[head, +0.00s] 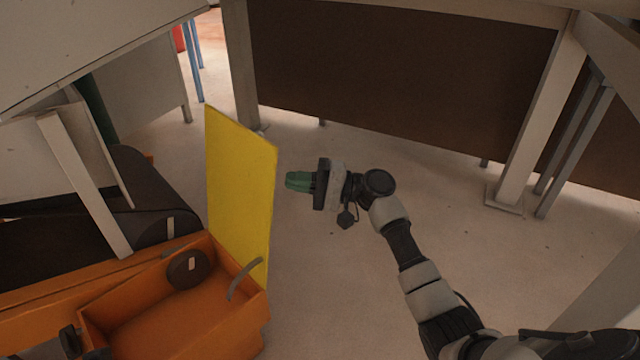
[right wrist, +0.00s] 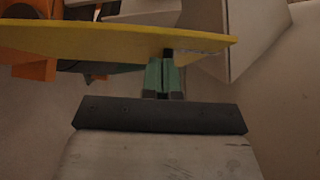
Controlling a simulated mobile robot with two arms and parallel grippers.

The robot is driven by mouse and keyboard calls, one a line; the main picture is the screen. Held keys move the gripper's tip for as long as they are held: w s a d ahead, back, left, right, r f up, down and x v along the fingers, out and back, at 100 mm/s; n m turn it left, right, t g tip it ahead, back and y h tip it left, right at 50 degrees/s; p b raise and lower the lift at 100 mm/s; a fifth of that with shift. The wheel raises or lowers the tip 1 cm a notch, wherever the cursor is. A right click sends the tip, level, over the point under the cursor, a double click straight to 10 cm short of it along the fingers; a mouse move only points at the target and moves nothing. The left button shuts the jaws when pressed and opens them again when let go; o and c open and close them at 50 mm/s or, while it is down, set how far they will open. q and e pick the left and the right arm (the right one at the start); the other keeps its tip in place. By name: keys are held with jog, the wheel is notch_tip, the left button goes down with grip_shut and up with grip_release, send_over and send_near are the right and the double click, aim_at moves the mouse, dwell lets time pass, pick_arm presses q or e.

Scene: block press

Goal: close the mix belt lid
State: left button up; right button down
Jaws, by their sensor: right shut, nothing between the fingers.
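The mix belt lid appears to be the yellow panel (head: 240,190), which stands upright at the right end of the orange machine housing. My right gripper (head: 290,181) is to the right of the panel, with its green fingers shut and empty, pointing left at the panel's face. A small gap shows between fingertips and panel in the head view. In the right wrist view the yellow panel (right wrist: 95,40) crosses just beyond the green fingers (right wrist: 166,66); I cannot tell there whether they touch. My left gripper is not clearly seen.
An orange open box (head: 170,310) with a curved grey handle (head: 244,278) sits left of the panel. A dark belt (head: 150,195) lies behind it. Beige posts (head: 242,70) and a dark board (head: 400,65) stand at the back. The floor (head: 330,280) around my right arm is clear.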

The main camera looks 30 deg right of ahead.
jog(key=shift+s+a+r, duration=0.15)
jog(key=shift+s+a, duration=0.05)
jog(key=shift+a, duration=0.35)
jog(key=shift+s+a+r, duration=0.1)
jog(key=shift+s+a, duration=0.1)
jog(key=shift+a, duration=0.3)
